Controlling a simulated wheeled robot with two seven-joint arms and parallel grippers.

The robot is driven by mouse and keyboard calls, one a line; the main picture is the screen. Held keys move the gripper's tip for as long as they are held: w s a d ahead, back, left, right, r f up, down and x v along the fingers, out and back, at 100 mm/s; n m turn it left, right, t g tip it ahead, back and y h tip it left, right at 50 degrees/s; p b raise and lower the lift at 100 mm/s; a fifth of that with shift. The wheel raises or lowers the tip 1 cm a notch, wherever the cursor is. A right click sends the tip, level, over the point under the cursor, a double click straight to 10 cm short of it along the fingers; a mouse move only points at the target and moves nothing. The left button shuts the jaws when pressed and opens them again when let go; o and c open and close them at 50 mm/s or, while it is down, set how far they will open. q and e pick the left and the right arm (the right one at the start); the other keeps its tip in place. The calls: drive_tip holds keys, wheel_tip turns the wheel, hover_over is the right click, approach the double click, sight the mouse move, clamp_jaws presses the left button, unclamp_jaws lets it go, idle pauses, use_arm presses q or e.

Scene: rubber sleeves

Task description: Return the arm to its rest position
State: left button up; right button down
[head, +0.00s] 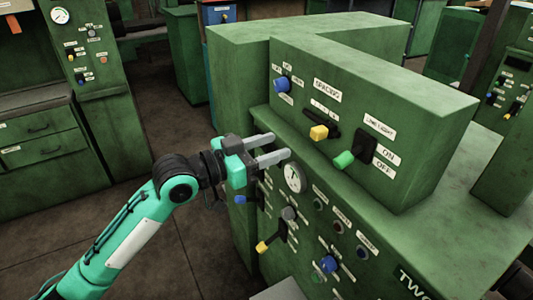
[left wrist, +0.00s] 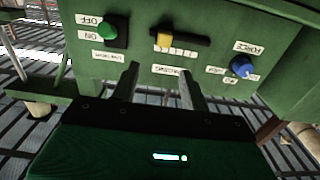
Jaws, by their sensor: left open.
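My left arm reaches in from the left, and its gripper (head: 278,146) is open and empty beside the green control console (head: 350,62). Its two grey fingers are apart, near the round gauge (head: 293,177). In the left wrist view the fingers of the gripper (left wrist: 160,69) point at the console's upper panel, with nothing between them. That panel carries a blue knob (head: 282,85), a yellow slider handle (head: 319,132) and a green switch handle (head: 343,160). The fingers look apart from all three. My right gripper is not in view.
The console's lower panel holds a yellow lever (head: 263,246), a blue knob (head: 328,264) and several buttons close to my arm. A green cabinet with drawers (head: 40,145) stands at the left. Brown floor (head: 160,125) lies open between cabinet and console.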

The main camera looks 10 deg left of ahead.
use_arm(q)
drive_tip(key=shift+s+a, duration=0.2)
drive_tip(key=shift+a, duration=0.05)
